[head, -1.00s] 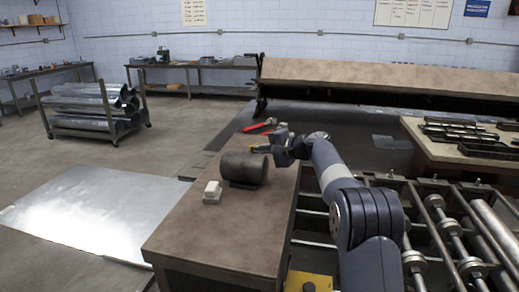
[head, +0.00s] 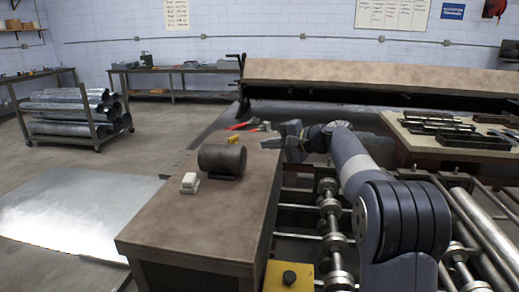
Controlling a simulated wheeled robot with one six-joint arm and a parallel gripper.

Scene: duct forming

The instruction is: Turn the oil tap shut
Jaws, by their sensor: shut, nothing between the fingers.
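A dark cylinder (head: 222,160) lies on its side on the brown-topped bench. A small yellow part (head: 233,140) shows just behind its top edge; it may be the oil tap, but it is too small to tell its handle position or whether it joins the cylinder. My gripper (head: 273,143) is over the bench's right edge, to the right of the yellow part and apart from it. It is shut and holds nothing.
A white block (head: 189,183) sits left of the cylinder. A red-handled tool (head: 243,125) lies at the bench's far end. The bench top (head: 200,225) is clear in front. Rollers (head: 335,240) and a yellow box with a black knob (head: 289,276) stand to the right.

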